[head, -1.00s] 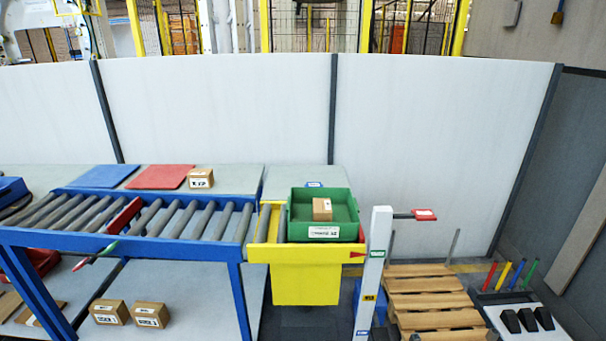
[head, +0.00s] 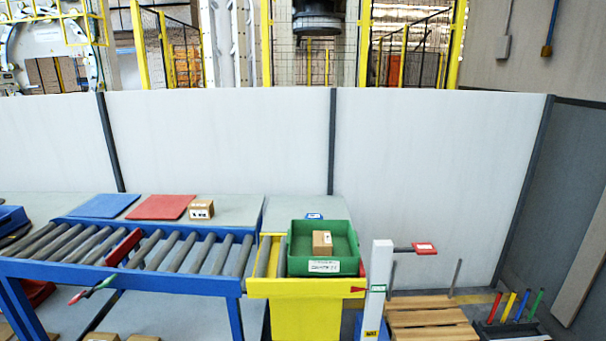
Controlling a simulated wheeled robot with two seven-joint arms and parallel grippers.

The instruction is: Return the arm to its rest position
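Neither of my grippers shows in the head view, and no part of my arms can be made out. A roller conveyor with a blue frame (head: 150,272) runs from the left to a yellow stand (head: 305,318). A green bin (head: 320,268) with a white label sits on the yellow stand, and a brown box (head: 322,242) lies in it.
A red mat (head: 161,206), a blue mat (head: 104,205) and a labelled box (head: 201,209) lie behind the rollers. A white post (head: 378,285) stands right of the bin. A wooden pallet (head: 430,318) is beyond it. White panels (head: 220,140) close off the back.

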